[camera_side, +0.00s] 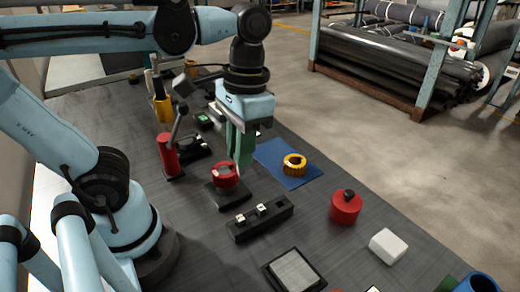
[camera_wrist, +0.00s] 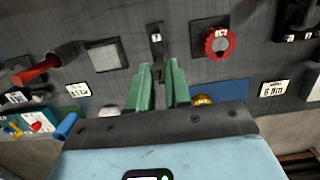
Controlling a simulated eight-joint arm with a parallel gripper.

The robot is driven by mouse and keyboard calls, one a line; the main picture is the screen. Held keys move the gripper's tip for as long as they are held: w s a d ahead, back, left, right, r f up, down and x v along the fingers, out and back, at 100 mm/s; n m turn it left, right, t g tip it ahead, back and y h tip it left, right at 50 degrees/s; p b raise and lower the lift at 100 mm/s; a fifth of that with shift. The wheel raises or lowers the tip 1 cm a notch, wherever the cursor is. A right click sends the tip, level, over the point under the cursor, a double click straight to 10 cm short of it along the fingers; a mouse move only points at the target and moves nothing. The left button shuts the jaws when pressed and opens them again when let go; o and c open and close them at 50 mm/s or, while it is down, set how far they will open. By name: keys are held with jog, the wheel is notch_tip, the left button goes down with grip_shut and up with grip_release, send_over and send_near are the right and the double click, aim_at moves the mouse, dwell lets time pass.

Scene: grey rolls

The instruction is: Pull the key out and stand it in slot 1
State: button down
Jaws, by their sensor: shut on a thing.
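My gripper (camera_side: 241,160) has green fingers and hangs above the bench, beside the red ring (camera_side: 225,175) on its black base in the side view. In the wrist view my gripper (camera_wrist: 158,72) is shut on a narrow dark piece, taken to be the key (camera_wrist: 159,77), mostly hidden between the fingers. The black slotted block (camera_side: 260,218) with small white labels lies nearer the side camera, with one dark opening at its right end. In the wrist view the slotted block (camera_wrist: 155,45) is ahead of the fingertips, and the red ring (camera_wrist: 218,42) is to the right. The label digits are too small to read surely.
A yellow ring (camera_side: 294,163) lies on a blue mat (camera_side: 275,152) right of my gripper. A red cylinder with a black knob (camera_side: 345,207), a white block (camera_side: 388,246) and a grey pad (camera_side: 294,270) stand around the slotted block.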

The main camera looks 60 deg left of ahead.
aim_at(242, 171)
jog(key=shift+f, duration=2.6)
jog(key=w+d+r, duration=0.1)
jog(key=d, duration=0.8)
jog(key=shift+w+a+f, duration=1.3)
jog(key=shift+a+f, duration=0.05)
jog(key=shift+f, duration=0.45)
jog(key=shift+w+a+f, duration=1.3)
jog(key=shift+a+f, duration=0.1)
jog(key=shift+f, duration=0.35)
jog(key=shift+w+a+f, duration=1.3)
jog(key=shift+a+f, duration=0.05)
jog(key=shift+f, duration=0.45)
jog(key=shift+f, duration=0.1)
jog(key=c, duration=1.1)
grip_release()
jog(key=shift+o, duration=0.2)
